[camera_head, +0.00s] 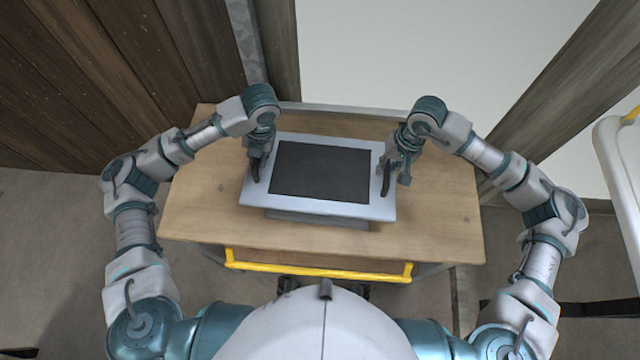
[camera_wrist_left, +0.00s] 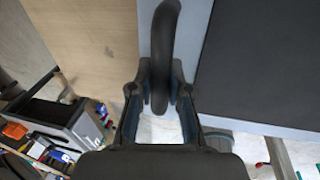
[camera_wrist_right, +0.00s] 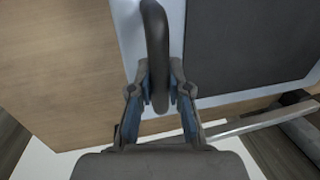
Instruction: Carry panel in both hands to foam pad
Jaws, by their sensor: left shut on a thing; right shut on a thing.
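The panel (camera_head: 322,170) is a light grey slab with a dark rectangular centre and a black handle at each side. In the head view it lies over the wooden cart top, its near edge slightly tilted in the picture. My left gripper (camera_head: 257,160) is shut on the left handle, a black loop in the left wrist view (camera_wrist_left: 163,60). My right gripper (camera_head: 389,168) is shut on the right handle, which shows in the right wrist view (camera_wrist_right: 156,50). A darker grey slab (camera_head: 315,219) shows under the panel's near edge; I cannot tell whether it is the foam pad.
The wooden cart top (camera_head: 430,215) is bare around the panel. A yellow bar (camera_head: 318,271) runs along its near side. A plank wall (camera_head: 110,80) stands left, a post (camera_head: 570,90) right. The left wrist view shows a bin (camera_wrist_left: 65,125) and cluttered small items on the floor.

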